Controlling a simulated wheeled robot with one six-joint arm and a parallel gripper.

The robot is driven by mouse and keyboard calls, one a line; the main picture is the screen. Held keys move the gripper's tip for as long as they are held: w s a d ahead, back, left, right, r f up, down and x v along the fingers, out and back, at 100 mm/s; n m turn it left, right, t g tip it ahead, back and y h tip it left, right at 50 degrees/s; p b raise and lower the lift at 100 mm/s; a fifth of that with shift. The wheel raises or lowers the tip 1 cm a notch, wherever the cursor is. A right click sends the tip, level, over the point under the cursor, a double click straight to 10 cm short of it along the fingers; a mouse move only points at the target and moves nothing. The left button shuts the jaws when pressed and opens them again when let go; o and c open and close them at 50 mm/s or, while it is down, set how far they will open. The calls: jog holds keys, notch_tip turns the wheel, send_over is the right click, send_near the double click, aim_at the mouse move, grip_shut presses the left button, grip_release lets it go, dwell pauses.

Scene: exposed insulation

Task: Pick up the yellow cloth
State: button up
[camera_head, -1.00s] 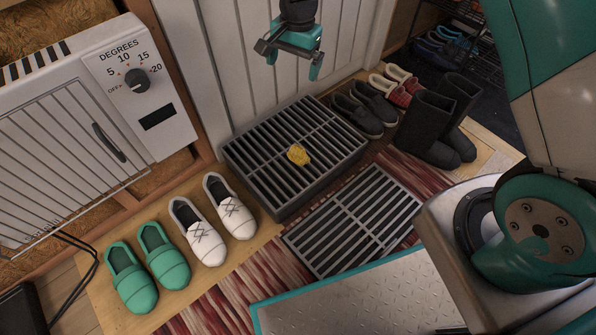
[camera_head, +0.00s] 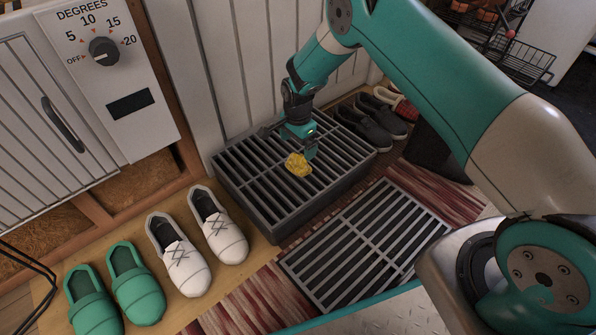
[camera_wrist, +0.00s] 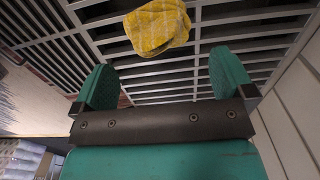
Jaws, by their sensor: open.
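The yellow cloth (camera_head: 298,164) is a small crumpled piece lying on the dark slatted grate box (camera_head: 262,205) against the white wall. My gripper (camera_head: 306,148) is low over the grate, right beside the cloth on its far side. In the wrist view the cloth (camera_wrist: 158,27) shows a checked pattern and lies beyond the fingertips, between their two lines. My gripper (camera_wrist: 166,80) is open with nothing between its teal fingers.
A flat floor grate (camera_head: 365,245) lies in front of the box on a red striped rug. White shoes (camera_head: 200,240) and green shoes (camera_head: 115,290) stand at left, dark shoes (camera_head: 370,125) at right. A heater (camera_head: 110,80) hangs at upper left.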

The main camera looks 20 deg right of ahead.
aim_at(299, 154)
jog(key=f+b, duration=0.1)
jog(key=f, duration=0.1)
jog(key=f+b, duration=0.4)
jog(key=f, duration=0.1)
jog(key=shift+s, duration=0.25)
jog(key=shift+r, duration=0.15)
jog(key=c, duration=0.9)
